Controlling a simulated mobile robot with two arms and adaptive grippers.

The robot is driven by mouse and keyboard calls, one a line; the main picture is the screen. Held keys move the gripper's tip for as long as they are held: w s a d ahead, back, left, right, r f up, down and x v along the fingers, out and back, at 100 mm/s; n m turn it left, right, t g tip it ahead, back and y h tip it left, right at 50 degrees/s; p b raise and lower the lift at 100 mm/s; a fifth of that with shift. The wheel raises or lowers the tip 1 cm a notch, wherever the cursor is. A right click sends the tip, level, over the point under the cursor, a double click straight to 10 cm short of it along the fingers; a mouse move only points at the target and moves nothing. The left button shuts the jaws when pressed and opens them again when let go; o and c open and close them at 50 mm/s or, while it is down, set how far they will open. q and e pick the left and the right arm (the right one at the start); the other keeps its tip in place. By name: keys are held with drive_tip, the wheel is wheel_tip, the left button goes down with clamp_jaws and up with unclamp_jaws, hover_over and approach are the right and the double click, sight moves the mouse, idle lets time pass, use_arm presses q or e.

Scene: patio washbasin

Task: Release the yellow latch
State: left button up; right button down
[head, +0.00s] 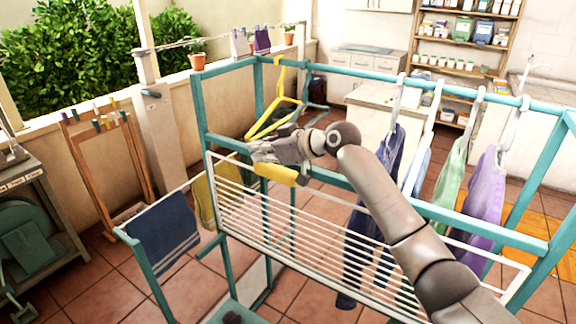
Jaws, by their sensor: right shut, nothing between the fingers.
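A short yellow bar, which looks like the yellow latch (275,172), sits at the upper edge of the white slatted rack (330,241) on the teal drying frame. My right gripper (262,151) is just above and behind the latch in the head view, with its fingers shut and nothing held. I cannot tell whether the fingers touch the latch. The gripper and wrist hide part of the frame behind. My left gripper is not in view.
A yellow hanger (279,115) hangs from the teal rail (350,72) just behind my right gripper. Clothes, including a purple garment (482,200), hang to the right. A blue towel (163,234) hangs on the left side arm.

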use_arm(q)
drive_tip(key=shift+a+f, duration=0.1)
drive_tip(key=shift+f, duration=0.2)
use_arm(e)
drive_tip(key=shift+a+f, duration=0.15)
drive_tip(key=shift+f, duration=0.25)
use_arm(q)
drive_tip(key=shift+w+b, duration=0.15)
drive_tip(key=shift+b, duration=0.15)
use_arm(e)
drive_tip(key=shift+f, duration=0.35)
drive_tip(key=shift+r, duration=0.1)
drive_tip(key=r+p, duration=0.2)
drive_tip(key=r, duration=0.1)
drive_tip(key=r+p, duration=0.1)
drive_tip(key=shift+w+a+r, duration=0.15)
drive_tip(key=shift+a+r, duration=0.1)
drive_tip(key=shift+a, duration=0.1)
use_arm(q)
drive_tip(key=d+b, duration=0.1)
drive_tip(key=b, duration=0.1)
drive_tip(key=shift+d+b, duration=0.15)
drive_tip(key=shift+b, duration=0.25)
use_arm(e)
wheel_tip(320, 180, up, 11)
drive_tip(key=shift+d+f, duration=0.15)
drive_tip(key=shift+d, duration=0.2)
drive_tip(key=shift+a, duration=0.1)
